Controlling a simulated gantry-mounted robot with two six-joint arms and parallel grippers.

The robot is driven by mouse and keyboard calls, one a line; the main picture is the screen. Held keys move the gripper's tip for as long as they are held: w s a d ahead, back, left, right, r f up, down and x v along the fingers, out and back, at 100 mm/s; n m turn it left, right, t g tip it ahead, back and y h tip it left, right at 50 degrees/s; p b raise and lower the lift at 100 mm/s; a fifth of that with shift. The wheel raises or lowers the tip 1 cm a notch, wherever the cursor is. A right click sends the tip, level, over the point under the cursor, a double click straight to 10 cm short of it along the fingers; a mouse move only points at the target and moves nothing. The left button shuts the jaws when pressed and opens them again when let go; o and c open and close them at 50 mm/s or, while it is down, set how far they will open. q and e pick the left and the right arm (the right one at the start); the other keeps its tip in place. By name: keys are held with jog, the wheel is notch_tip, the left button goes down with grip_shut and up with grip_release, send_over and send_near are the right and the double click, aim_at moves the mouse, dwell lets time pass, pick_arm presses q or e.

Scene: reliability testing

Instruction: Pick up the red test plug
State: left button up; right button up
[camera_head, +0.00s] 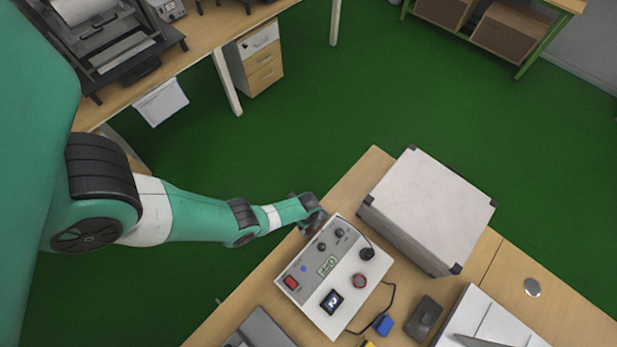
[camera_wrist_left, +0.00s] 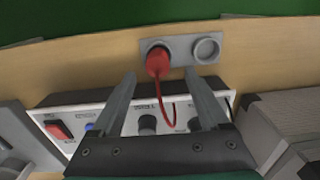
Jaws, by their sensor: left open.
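The red test plug (camera_wrist_left: 158,63) sits in the left socket of a grey two-hole holder (camera_wrist_left: 181,50) in the left wrist view. A thin red lead hangs from it. The holder's right socket is empty. My left gripper (camera_wrist_left: 160,74) is open, its two fingers pointing at the plug, one on each side, not closed on it. In the head view my left gripper (camera_head: 316,214) is at the table's far-left edge, beside the test box, and largely hides the plug and holder. My right gripper is in neither view.
The white test box (camera_head: 335,277) with knobs, a red switch and a display stands close to the gripper. A large silver case (camera_head: 428,209) is to its right. A black mouse-like item (camera_head: 423,318) and a blue item (camera_head: 383,325) lie in front.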

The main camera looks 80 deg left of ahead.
pick_arm(q)
notch_tip(320, 180, down, 5)
jog(key=b, duration=0.4)
jog(key=shift+s+a+f, duration=0.1)
jog(key=shift+s, duration=0.05)
jog(key=shift+r, duration=0.2)
grip_shut()
